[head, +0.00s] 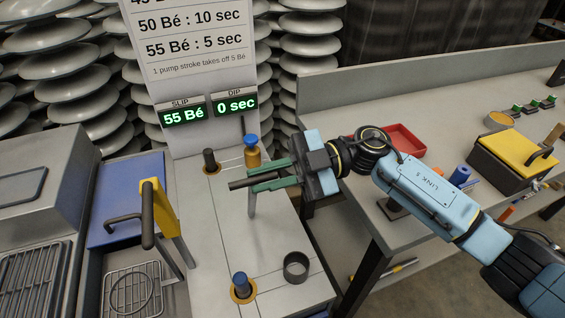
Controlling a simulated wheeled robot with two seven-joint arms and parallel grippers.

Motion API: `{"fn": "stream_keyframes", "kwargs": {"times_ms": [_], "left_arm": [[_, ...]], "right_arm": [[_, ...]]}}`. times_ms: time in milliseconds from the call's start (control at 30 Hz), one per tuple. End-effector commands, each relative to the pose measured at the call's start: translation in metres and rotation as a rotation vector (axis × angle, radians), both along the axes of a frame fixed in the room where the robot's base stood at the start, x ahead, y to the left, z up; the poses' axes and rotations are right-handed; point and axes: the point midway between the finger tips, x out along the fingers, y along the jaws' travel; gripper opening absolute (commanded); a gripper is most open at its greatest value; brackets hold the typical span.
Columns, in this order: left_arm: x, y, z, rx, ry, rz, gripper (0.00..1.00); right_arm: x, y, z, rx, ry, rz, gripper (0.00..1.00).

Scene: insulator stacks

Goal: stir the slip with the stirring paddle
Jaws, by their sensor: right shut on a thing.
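My right gripper (268,177), with green fingers, is shut on a dark, roughly level handle (238,184), apparently that of the stirring paddle. A grey shaft (251,204) hangs below the fingers. Its lower end is over the pale worktop (215,235); I cannot tell whether it touches. Slip is not clearly visible anywhere. The slip display (184,113) reads 55 Bé and the dip display (236,104) reads 0 sec. My left gripper is not in view.
A blue-topped brass-coloured part (252,152) stands just behind the gripper. Dark (209,161) and blue (240,284) knobs and a dark ring (296,266) are on the worktop. A yellow plate with a handle (155,205) stands left. A red tray (399,141) lies on the right bench.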

Motion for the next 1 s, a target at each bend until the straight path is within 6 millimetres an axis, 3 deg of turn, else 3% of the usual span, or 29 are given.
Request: {"fn": "stream_keyframes", "kwargs": {"times_ms": [533, 567, 700, 1000], "left_arm": [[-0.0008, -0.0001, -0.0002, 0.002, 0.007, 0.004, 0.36], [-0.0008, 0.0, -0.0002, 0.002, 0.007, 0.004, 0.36], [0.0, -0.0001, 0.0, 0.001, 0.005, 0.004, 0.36], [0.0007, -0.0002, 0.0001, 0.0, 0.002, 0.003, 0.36]], "right_arm": [[-0.0049, 0.0028, -0.0043, 0.007, -0.023, 0.011, 0.0], [-0.0051, 0.0027, -0.0044, 0.007, -0.023, 0.011, 0.18], [-0.005, 0.0029, -0.0039, 0.007, -0.022, 0.012, 0.34], [-0.004, 0.0011, -0.0027, 0.008, -0.023, 0.013, 0.34]]}}
